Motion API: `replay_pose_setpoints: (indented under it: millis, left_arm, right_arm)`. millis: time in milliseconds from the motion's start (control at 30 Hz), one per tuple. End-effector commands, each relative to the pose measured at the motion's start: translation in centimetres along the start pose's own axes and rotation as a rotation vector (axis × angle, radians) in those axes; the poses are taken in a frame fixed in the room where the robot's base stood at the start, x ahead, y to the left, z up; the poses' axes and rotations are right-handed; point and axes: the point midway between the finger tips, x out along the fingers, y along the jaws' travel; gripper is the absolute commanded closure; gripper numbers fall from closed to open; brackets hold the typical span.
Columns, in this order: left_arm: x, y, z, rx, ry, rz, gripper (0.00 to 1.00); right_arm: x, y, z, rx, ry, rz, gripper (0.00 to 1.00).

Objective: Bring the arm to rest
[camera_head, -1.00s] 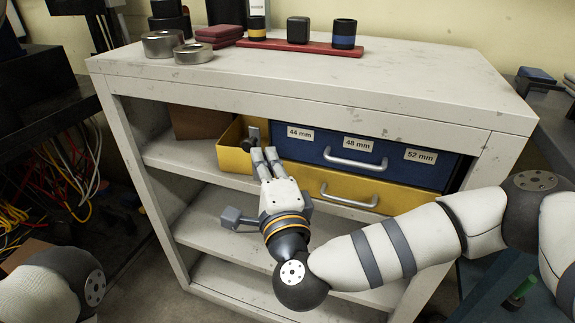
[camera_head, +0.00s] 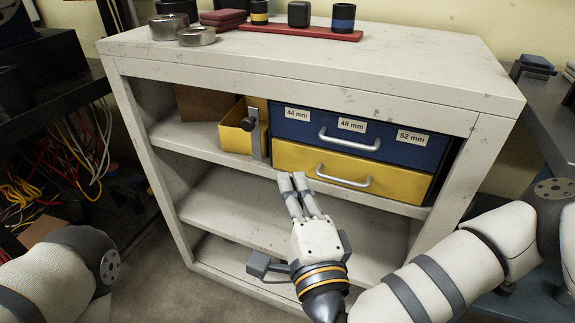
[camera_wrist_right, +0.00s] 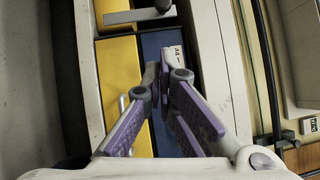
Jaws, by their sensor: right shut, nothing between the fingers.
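The right arm (camera_head: 440,280) comes in from the right. My left arm (camera_head: 85,265) shows only in part at the lower left of the head view, and its gripper is out of the picture.
The shelf unit (camera_head: 300,75) holds a blue drawer (camera_head: 300,130), a yellow drawer (camera_head: 300,160) and a small yellow bin (camera_head: 235,137) with a grey metal piece (camera_head: 253,135). Cups stand on a red tray (camera_head: 290,32). Loose cables (camera_head: 75,170) hang at left.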

Motion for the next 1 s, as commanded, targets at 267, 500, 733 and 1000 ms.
replay_pose_setpoints:
  millis: [267,500,733,1000]
  left_arm:
    - [0.0,0.0,0.0,0.0,-0.001,0.0,0.4]
    - [0.0,0.0,0.0,0.0,-0.001,0.0,0.4]
    - [-2.5,0.0,-0.2,-0.001,0.041,0.002,0.4]
    - [-8.8,0.1,-1.3,-0.004,0.174,0.009,0.4]
  right_arm:
    - [-0.7,0.0,0.0,0.001,0.0,0.0,1.0]
    - [-0.7,0.0,0.0,0.001,0.0,0.0,1.0]
    - [-5.8,5.6,4.0,-0.197,-0.248,0.256,1.0]
    - [-28.5,15.9,0.3,-0.695,-0.864,0.974,1.0]
